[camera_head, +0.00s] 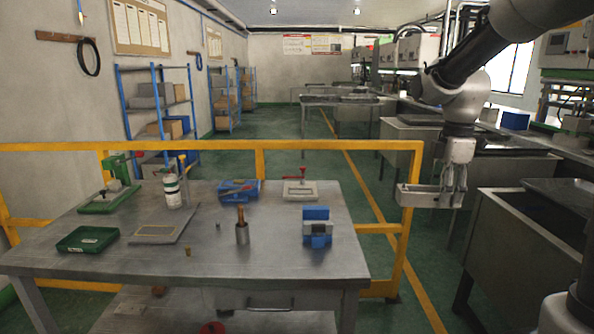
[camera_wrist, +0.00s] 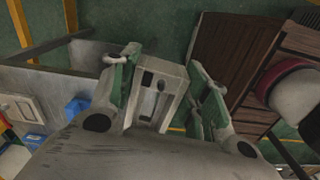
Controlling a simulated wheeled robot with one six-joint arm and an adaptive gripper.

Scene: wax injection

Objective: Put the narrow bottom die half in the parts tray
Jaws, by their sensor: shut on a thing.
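My gripper (camera_head: 453,186) is in the air to the right of the metal table, beyond its edge. It is shut on a pale grey block, the narrow bottom die half (camera_head: 416,197). In the wrist view the die half (camera_wrist: 154,93) sits between the two green-and-grey fingers; it has a long recess and dark openings in its face. A shallow dark green tray (camera_head: 88,239), seemingly the parts tray, lies at the left front of the table, far from my gripper. It looks empty apart from a small pale label.
A yellow rail (camera_head: 340,145) runs behind; steel basins stand right.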

